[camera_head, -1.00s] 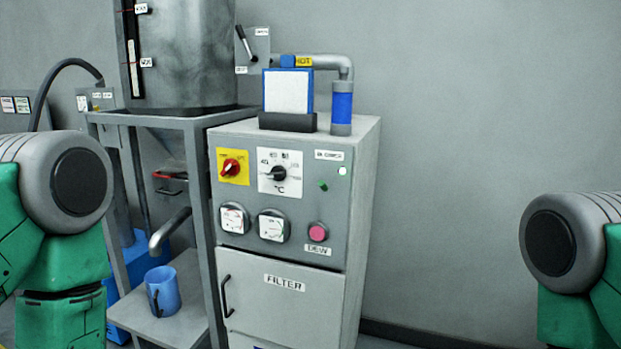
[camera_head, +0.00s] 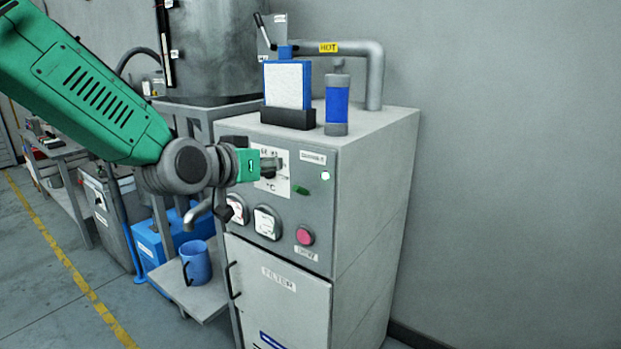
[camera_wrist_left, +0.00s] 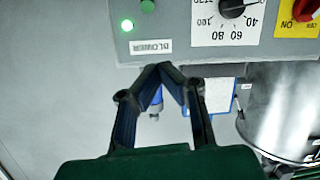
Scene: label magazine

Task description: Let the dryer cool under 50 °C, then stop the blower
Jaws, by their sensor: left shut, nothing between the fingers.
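The grey dryer cabinet (camera_head: 375,170) stands ahead with its control panel facing me. My left gripper (camera_head: 272,165) is in front of the panel and partly covers the temperature dial there. In the left wrist view, upside down, the gripper (camera_wrist_left: 160,70) is shut and empty, with its tips just off the BLOWER label (camera_wrist_left: 151,46). A lit lamp (camera_wrist_left: 127,26) and a green blower switch (camera_wrist_left: 147,6) sit near that label; the dial (camera_wrist_left: 232,8) reads unclearly. The lit lamp also shows in the head view (camera_head: 325,176). Two gauges (camera_head: 267,222) are too small to read. The right gripper is out of view.
A pipe marked HOT (camera_head: 328,47) runs over the cabinet top. A pink button (camera_head: 305,236) is low on the panel above the FILTER door (camera_head: 280,305). A blue mug (camera_head: 197,262) stands on a shelf at left. The red-yellow switch (camera_wrist_left: 305,10) is beside the dial.

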